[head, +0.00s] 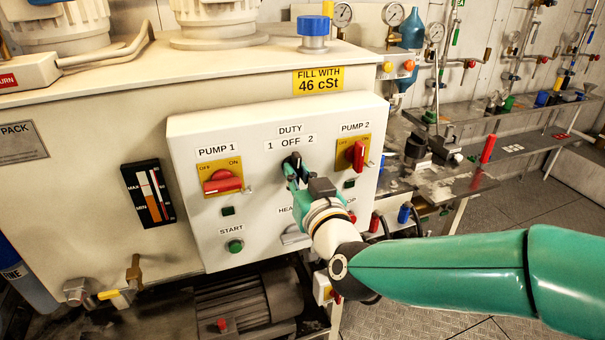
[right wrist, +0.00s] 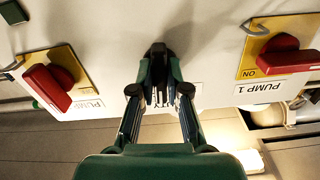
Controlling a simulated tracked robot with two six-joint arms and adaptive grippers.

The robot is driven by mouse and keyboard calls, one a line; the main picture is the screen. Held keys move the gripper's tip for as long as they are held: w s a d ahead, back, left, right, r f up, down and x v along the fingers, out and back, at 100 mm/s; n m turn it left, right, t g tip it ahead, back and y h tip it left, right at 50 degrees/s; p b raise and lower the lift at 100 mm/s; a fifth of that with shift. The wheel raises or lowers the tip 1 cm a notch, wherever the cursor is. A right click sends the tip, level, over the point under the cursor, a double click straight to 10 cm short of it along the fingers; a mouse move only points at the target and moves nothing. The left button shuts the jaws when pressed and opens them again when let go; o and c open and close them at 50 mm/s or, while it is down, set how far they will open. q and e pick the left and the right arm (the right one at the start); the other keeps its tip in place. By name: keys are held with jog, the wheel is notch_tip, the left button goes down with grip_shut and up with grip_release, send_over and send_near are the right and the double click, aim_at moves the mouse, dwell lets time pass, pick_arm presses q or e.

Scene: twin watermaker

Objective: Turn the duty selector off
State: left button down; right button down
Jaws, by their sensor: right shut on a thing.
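The duty selector (head: 290,161) is a small black knob on the white control panel (head: 262,247), below the DUTY label and the marks 1, OFF and 2. My right gripper (head: 292,170) is shut on it, its fingers reaching in from the lower right. In the right wrist view the black selector (right wrist: 157,50) sits between the fingertips of my right gripper (right wrist: 158,68), against the panel face. The fingers cover much of the knob, so I cannot tell which mark it points to. My left gripper is out of view.
The red pump 1 switch (head: 221,183) is left of the selector, and the red pump 2 switch (head: 357,155) is close on its right. A green start button (head: 235,246) is lower left. My right forearm and wrist hide the panel's lower right.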

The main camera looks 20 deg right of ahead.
jog(key=shift+f+n, duration=0.4)
jog(key=shift+n, duration=0.2)
jog(key=c, duration=1.2)
grip_release()
jog(key=shift+o, duration=0.2)
jog(key=shift+r, duration=0.2)
jog(key=s, duration=0.7)
jog(key=shift+s, duration=0.3)
jog(key=shift+d, duration=0.1)
